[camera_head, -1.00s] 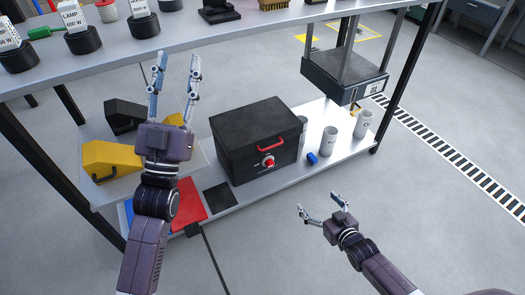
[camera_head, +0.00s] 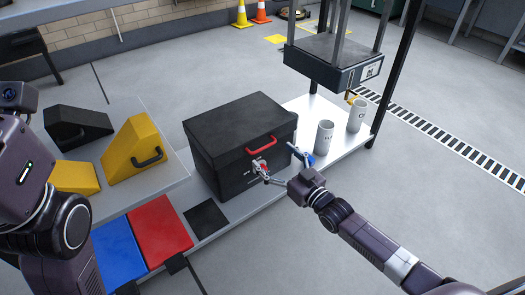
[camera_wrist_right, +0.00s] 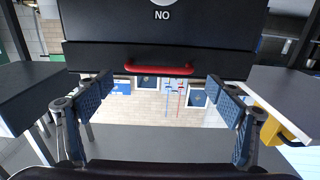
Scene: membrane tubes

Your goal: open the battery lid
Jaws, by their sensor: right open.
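The black battery box (camera_head: 235,140) stands on the low grey shelf, and its lid (camera_head: 240,118) is down. A red handle (camera_head: 261,145) is on the front of the lid. That gripper is open, in front of the box. In the right wrist view, the red handle (camera_wrist_right: 158,69) lies between the spread fingertips of my right gripper (camera_wrist_right: 160,84), with nothing visibly gripped. My left arm shows at the left edge of the head view; its gripper is out of view.
Two white cups (camera_head: 324,137) (camera_head: 357,115) stand right of the box. Yellow wedges (camera_head: 137,150), red (camera_head: 160,229) and blue mats (camera_head: 118,252) lie left. A post (camera_head: 395,75) rises at right; the right floor is clear.

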